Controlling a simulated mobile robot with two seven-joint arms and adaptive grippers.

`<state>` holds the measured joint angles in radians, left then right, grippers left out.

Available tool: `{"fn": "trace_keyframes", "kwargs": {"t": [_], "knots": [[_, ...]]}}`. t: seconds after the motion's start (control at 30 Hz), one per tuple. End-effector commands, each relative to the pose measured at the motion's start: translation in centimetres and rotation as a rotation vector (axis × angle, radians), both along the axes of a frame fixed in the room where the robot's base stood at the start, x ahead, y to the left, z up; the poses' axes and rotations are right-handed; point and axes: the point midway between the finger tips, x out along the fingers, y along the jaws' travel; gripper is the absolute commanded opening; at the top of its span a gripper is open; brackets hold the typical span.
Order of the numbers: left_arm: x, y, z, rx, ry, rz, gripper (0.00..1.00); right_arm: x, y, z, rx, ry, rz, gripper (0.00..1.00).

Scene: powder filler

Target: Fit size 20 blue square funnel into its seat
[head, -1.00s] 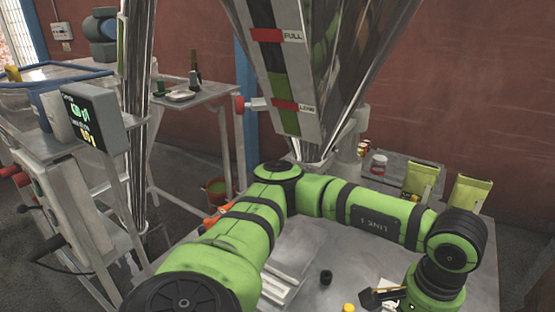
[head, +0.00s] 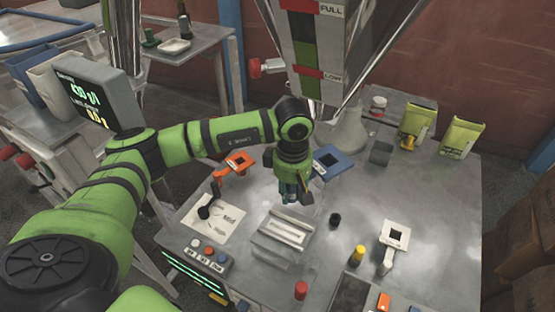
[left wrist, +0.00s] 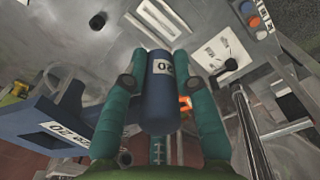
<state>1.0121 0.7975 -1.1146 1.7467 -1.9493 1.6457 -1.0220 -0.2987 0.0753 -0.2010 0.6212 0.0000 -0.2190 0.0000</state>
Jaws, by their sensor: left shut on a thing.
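My left gripper (head: 290,196) points down over the table's middle. It is shut on the blue cylindrical handle (left wrist: 160,105) marked 20, which lies between its two fingers in the left wrist view. The blue square funnel (head: 340,164) shows its plate and dark square hole just right of the gripper. Blue parts with a 20 label also show at the left of the wrist view (left wrist: 40,118). I cannot make out the seat clearly. My right gripper is not in view.
An orange square funnel (head: 240,158) is at left and a white one (head: 386,228) at right. A pale slotted block (head: 285,232), black cap (head: 335,219), yellow piece (head: 357,255) and red piece (head: 300,290) sit on the table. Green pouches (head: 459,138) stand at the back right.

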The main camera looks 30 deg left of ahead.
Motion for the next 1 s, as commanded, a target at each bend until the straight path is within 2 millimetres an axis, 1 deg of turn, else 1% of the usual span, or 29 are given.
{"fn": "trace_keyframes", "kwargs": {"t": [0.03, 0.1, 0.2, 0.33, 0.47, 0.73, 0.97, 1.0], "knots": [[0.4, 0.6, 1.0, 0.002, 0.010, 0.126, 0.00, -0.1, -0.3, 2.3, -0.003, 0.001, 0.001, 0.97], [0.8, 1.5, 0.8, 0.009, 0.016, 0.281, 0.00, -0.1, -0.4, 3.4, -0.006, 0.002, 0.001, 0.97], [1.1, 2.6, 0.4, 0.021, 0.020, 0.447, 0.00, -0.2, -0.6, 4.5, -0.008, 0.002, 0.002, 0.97], [1.3, 3.4, 0.0, 0.031, 0.023, 0.568, 0.00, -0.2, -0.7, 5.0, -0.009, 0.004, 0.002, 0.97], [1.3, 3.6, -0.3, 0.033, 0.023, 0.601, 0.00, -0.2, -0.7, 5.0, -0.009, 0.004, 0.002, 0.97], [1.3, 3.5, -0.4, 0.033, 0.022, 0.595, 0.00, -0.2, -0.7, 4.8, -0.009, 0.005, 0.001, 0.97], [1.1, 3.6, -0.5, 0.032, 0.022, 0.518, 0.00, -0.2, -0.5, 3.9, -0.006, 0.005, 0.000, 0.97], [1.4, 3.6, -0.5, 0.031, 0.023, 0.522, 0.00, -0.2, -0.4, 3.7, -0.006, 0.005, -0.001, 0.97]]}}
